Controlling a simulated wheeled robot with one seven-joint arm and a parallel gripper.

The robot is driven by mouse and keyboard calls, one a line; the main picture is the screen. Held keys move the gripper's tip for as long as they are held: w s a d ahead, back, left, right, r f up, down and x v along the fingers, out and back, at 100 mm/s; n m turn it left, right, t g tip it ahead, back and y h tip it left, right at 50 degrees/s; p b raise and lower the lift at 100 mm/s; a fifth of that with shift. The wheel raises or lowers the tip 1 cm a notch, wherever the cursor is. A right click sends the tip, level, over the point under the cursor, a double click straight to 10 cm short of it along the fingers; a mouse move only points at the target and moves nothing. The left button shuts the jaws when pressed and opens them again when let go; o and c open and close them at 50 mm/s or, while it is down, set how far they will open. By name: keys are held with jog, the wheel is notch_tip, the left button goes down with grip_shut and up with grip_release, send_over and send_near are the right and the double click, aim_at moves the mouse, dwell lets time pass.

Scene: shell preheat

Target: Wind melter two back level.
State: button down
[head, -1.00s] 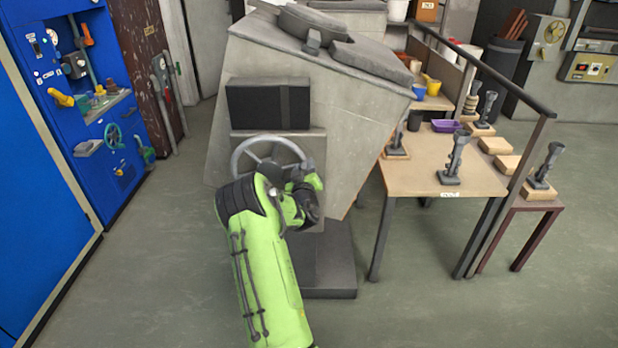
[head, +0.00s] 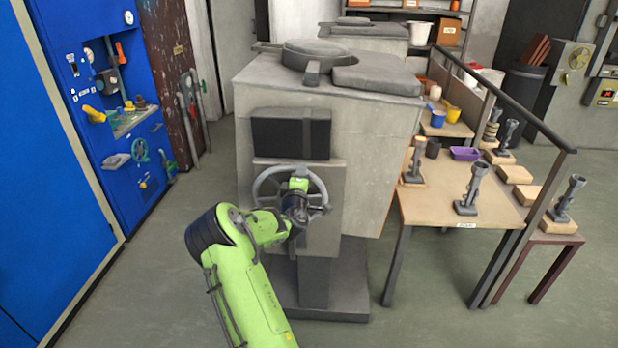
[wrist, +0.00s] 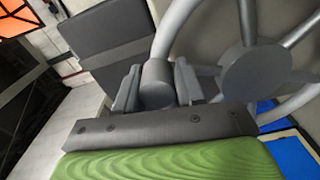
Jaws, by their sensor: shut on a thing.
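The near grey melter (head: 375,145) stands in the middle of the head view, its body close to level on a dark pedestal (head: 314,283). A grey spoked handwheel (head: 262,184) is on its front, below a black panel (head: 291,134). My gripper (head: 299,208) is at this wheel and hides part of its hub and lower rim. In the wrist view the gripper (wrist: 157,88) has its fingers on both sides of a round grey handle knob (wrist: 157,84) on the wheel rim (wrist: 176,30). The wheel hub (wrist: 256,75) is to the right.
A second grey melter (head: 365,38) stands behind. To the right are a wooden table (head: 430,208) with metal stands and cups, and a dark rail (head: 500,100). A blue cabinet (head: 60,130) is at left. The floor at lower right is open.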

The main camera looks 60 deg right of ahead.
aim_at(286, 168)
jog(key=shift+w+a+r+n+p, duration=0.2)
jog(key=shift+w+a+n+p, duration=0.15)
jog(key=shift+w+n, duration=0.35)
jog(key=shift+w+a+r+n+p, duration=0.3)
jog(key=shift+w+n, duration=0.25)
jog(key=shift+n, duration=0.35)
jog(key=shift+w+a+r+n+p, duration=0.15)
jog(key=shift+w+a+n+p, duration=0.15)
jog(key=shift+w+n, duration=0.4)
jog(key=c, duration=0.8)
grip_release()
jog(key=shift+f, duration=0.1)
jog(key=shift+a, duration=0.2)
jog(key=b+v, duration=0.3)
jog(key=v, duration=1.2)
jog(key=shift+s+a+b, duration=0.15)
jog(key=shift+a+b, duration=0.1)
jog(key=shift+b, duration=0.1)
